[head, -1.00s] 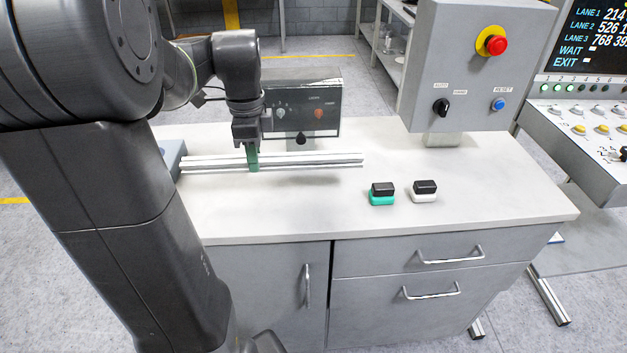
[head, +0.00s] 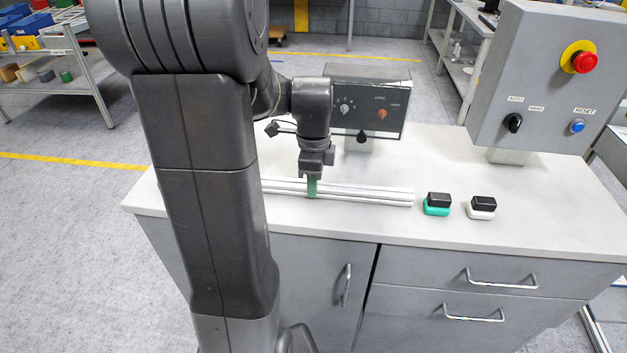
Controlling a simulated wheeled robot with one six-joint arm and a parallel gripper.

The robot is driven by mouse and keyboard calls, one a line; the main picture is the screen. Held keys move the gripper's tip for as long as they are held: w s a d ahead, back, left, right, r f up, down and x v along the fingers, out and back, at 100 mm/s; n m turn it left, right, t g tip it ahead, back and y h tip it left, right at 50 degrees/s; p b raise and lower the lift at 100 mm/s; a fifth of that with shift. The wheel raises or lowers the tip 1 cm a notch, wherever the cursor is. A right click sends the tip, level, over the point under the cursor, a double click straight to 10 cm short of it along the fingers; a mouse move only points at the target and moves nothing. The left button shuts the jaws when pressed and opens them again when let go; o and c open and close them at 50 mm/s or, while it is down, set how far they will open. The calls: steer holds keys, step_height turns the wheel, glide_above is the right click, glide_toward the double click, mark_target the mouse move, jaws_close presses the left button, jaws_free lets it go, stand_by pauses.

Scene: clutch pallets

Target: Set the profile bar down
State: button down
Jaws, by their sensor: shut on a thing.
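The profile bar (head: 371,194) is a long, pale silver length with grooves. It lies level, running left to right at the worktop (head: 385,228) of the grey cabinet. My gripper (head: 312,188) points down with its green fingers shut on the bar, left of the bar's right end. The bar's left part is hidden behind my arm. The bar is at or very close to the worktop; I cannot tell whether it touches.
A green block with a black top (head: 437,205) stands just right of the bar's end, with a white and black one (head: 481,208) beyond it. A control box (head: 365,105) stands behind the bar. A grey panel with a red button (head: 584,62) rises at right.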

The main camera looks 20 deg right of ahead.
steer(key=c, duration=1.1)
jaws_free()
steer(key=shift+f, duration=0.1)
step_height(320, 180, up, 12)
steer(key=shift+r+p, duration=0.15)
steer(key=shift+p, duration=0.4)
